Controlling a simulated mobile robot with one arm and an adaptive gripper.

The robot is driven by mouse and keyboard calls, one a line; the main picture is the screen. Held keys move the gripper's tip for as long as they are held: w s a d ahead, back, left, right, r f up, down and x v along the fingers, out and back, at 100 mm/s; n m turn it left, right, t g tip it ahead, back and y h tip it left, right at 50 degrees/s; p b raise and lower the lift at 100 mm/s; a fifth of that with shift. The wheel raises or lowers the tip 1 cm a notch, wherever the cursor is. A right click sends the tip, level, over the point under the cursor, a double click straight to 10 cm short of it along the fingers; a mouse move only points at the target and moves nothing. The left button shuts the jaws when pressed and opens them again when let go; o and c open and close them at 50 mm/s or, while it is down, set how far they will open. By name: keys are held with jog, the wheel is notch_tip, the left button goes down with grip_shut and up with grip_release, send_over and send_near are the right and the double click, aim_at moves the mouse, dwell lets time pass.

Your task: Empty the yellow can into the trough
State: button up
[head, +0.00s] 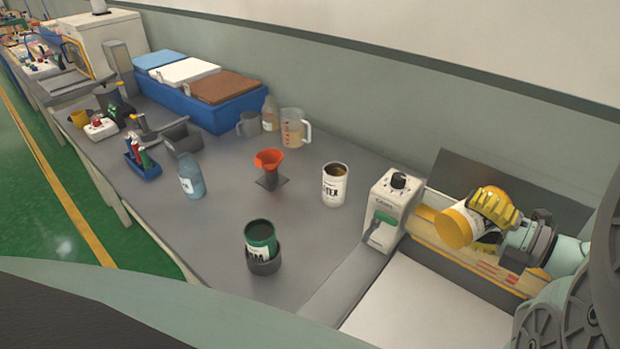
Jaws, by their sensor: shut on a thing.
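The yellow can (455,227) is in my gripper (490,210), which has yellow fingers and is shut around its side. The can lies tilted well over, with a round yellow end facing left toward the camera. I cannot tell whether that end is open or whether anything flows from it. The can is above what looks like the trough (432,248), a long tan channel with red markings along the back of the machine. My gripper and the can hide part of it, and its inside is mostly out of sight.
A white flat surface (430,308) lies in front. A white can (335,187), a green can (262,240) in a dark holder and an orange funnel (269,160) stand on the grey bench.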

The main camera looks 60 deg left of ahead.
jog(key=shift+w+r+m, duration=0.15)
jog(key=shift+r+m, duration=0.25)
jog(key=shift+m, duration=0.1)
dwell(0.9)
jog(key=shift+w+f+m+g+y, duration=0.2)
jog(key=shift+m+g+y, duration=0.1)
jog(key=shift+m+y, duration=0.15)
dwell(0.6)
